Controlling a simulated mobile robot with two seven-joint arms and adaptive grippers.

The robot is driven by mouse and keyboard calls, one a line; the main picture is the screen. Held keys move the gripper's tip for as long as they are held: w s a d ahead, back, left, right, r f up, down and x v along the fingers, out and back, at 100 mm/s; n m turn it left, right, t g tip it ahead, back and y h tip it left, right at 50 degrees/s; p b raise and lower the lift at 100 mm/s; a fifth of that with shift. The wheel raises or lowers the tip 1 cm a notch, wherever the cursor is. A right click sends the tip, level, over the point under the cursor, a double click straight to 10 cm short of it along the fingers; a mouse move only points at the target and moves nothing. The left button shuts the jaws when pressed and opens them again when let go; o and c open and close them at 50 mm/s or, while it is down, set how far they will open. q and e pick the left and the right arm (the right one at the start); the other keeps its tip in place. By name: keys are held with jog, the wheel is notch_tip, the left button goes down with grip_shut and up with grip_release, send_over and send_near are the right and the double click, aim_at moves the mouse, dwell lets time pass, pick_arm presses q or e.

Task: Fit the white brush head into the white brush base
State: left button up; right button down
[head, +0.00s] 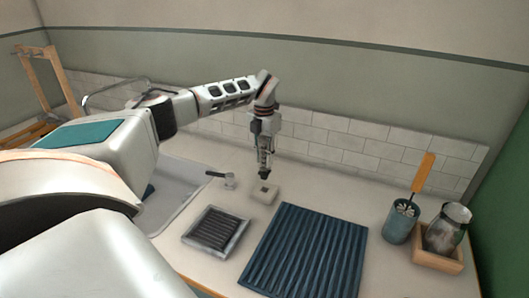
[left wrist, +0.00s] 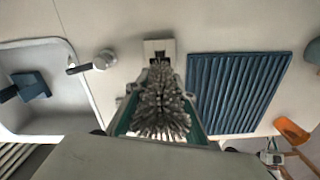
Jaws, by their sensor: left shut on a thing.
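The white brush base (head: 263,194) is a small pale block on the counter, with a dark square socket in its top. In the left wrist view the base (left wrist: 153,46) lies just beyond the fingertips, its dark socket partly hidden. My left gripper (head: 264,174) points down above the base and looks slightly apart from it. It is shut on the brush head (left wrist: 158,105), whose dense bristles look grey in the left wrist view and fill the space between the fingers. The lower end of the head is hidden. My right gripper is not in view.
A blue ridged mat (head: 305,255) and a grey tray (head: 236,244) with a ridged insert lie in front of the base. A small tap-like fixture (head: 229,182) stands left, beside the sink (head: 178,207). A teal cup (head: 400,225) and a wooden box (head: 437,262) holding a jar stand right.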

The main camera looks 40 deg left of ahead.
aim_at(264, 173)
pick_arm(q)
jog(key=shift+f+b, duration=0.4)
jog(key=shift+f, duration=2.1)
jog(key=shift+p, duration=0.45)
jog(key=shift+f, duration=1.45)
dwell(2.5)
jog(key=o, duration=1.2)
jog(key=shift+r, duration=0.1)
